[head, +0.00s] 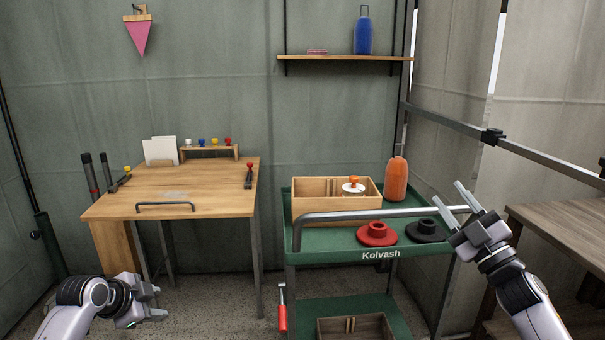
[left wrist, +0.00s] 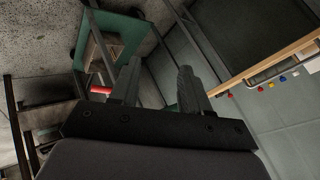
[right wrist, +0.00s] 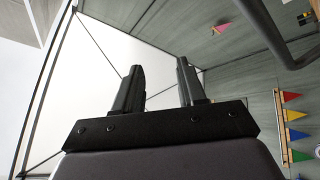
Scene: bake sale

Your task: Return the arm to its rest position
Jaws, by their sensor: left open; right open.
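My left gripper (head: 152,301) is low at the bottom left of the head view, in front of and below the wooden table. It is open and empty, and its two fingers also show apart in the left wrist view (left wrist: 158,82). My right gripper (head: 456,204) is raised at the right end of the green cart (head: 330,262), beside the cart's grey handle (head: 390,212). It is open and points up and to the left. Its fingers show apart and empty in the right wrist view (right wrist: 160,85).
The cart carries a wooden box (head: 305,204), an orange bottle (head: 396,182), a red disc (head: 376,235) and a black disc (head: 425,232). The wooden table (head: 215,190) stands at left. A brown shelf unit (head: 565,225) is at right. Floor shows between table and cart.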

